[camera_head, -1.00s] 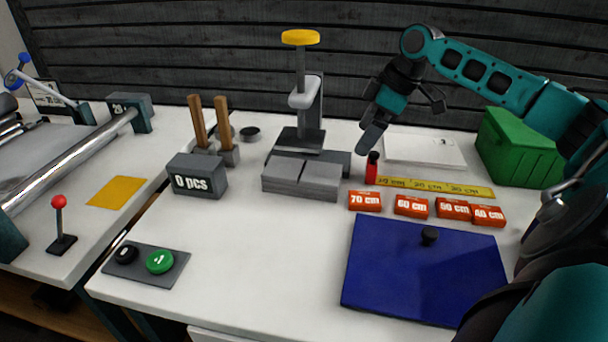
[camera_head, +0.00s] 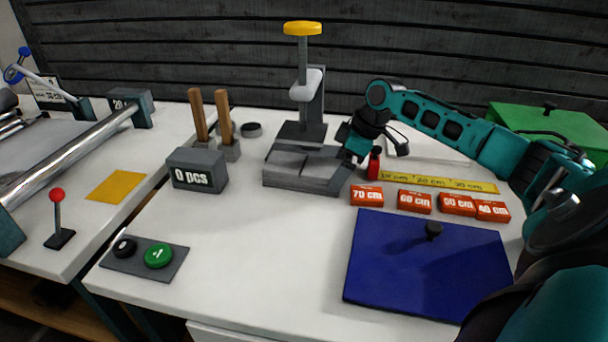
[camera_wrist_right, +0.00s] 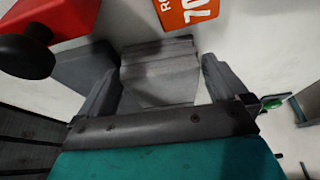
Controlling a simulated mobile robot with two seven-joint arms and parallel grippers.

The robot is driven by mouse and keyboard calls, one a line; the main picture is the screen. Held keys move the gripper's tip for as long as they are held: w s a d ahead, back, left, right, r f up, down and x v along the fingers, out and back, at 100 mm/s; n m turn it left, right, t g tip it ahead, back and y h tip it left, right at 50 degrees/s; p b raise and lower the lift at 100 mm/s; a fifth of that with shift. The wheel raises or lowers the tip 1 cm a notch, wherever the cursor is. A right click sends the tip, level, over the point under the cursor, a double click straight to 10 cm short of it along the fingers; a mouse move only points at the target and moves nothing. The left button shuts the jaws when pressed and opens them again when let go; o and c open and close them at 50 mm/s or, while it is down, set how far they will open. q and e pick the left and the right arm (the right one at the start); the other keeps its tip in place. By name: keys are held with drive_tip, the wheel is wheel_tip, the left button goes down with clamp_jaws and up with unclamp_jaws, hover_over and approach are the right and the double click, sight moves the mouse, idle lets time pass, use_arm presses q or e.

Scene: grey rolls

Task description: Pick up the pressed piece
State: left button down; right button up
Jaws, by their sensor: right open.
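The press (camera_head: 303,100) has a yellow knob on top and a grey stepped base. Grey blocks (camera_head: 288,161) lie at its front; I cannot tell clearly which is the pressed piece. My right gripper (camera_head: 345,175) is low at the right end of these blocks and hides part of them. In the right wrist view, the right gripper (camera_wrist_right: 160,82) is open, with one finger on each side of a grey stepped block (camera_wrist_right: 160,65). I cannot tell whether the fingers touch it. My left gripper is not in view.
Orange length labels (camera_head: 367,195), a yellow ruler (camera_head: 430,182) and a blue lidded panel (camera_head: 425,270) lie to the right. A "0 pcs" counter (camera_head: 198,170) stands left. The front-middle table is clear.

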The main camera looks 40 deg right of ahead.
drive_tip(key=c, duration=0.8)
drive_tip(key=shift+r, duration=0.2)
